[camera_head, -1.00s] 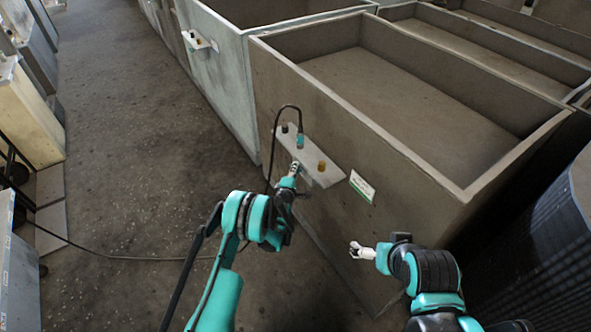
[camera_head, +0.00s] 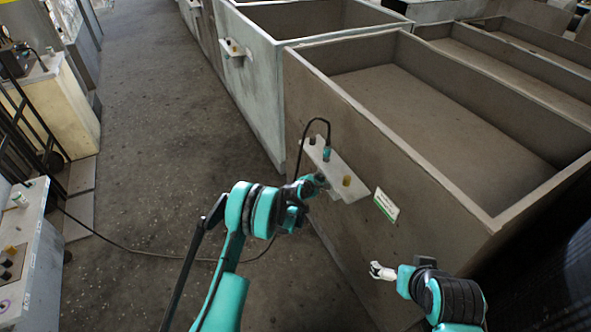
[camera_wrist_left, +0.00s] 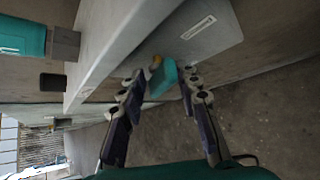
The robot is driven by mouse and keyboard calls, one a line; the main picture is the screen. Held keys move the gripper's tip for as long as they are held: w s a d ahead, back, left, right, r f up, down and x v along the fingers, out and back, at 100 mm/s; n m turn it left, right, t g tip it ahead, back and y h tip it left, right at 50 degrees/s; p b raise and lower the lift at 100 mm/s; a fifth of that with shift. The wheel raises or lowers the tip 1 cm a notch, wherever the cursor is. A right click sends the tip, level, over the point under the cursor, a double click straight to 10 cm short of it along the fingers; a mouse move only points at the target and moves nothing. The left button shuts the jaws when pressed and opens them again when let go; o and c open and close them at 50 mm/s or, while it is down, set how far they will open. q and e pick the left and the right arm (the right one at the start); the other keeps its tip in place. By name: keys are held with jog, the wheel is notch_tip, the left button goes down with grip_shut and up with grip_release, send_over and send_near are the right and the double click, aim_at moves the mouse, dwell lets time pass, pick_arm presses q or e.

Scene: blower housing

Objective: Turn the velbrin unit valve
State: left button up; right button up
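A pale bracket plate (camera_head: 332,172) is fixed to the side of the near brown bin. It carries a teal connector (camera_head: 327,154) with a black cable, a dark knob (camera_head: 312,140) and a brass knob (camera_head: 347,181). My left gripper (camera_head: 318,181) is at the plate's near edge, its fingertips hard to make out there. In the left wrist view, the left gripper's fingers (camera_wrist_left: 160,84) are apart, with a teal piece (camera_wrist_left: 163,78) and a brass part (camera_wrist_left: 155,63) seen between them. Contact cannot be told. My right gripper (camera_head: 382,271) is below the bin's label, with nothing visible in it.
A white and green label (camera_head: 386,205) is on the brown bin (camera_head: 400,150). A pale bin (camera_head: 260,100) with a similar bracket stands beyond. A cable (camera_head: 140,253) crosses the floor to a control box (camera_head: 30,270) at left. The aisle floor is otherwise clear.

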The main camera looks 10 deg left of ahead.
pick_arm(q)
jog(key=s+a+r+m, duration=0.2)
jog(key=s+r+m, duration=0.1)
jog(key=s+r, duration=0.3)
jog(key=s+a+r+m+g+y, duration=0.1)
jog(key=s+a+r+m, duration=0.1)
jog(key=s+r, duration=0.5)
jog(key=s+a+r+m+y+p, duration=0.1)
jog(key=s+a+r+m, duration=0.2)
jog(key=r, duration=0.9)
jog(key=s+m, duration=0.2)
jog(key=s, duration=0.1)
jog(key=shift+s+g, duration=0.3)
jog(key=shift+s, duration=0.05)
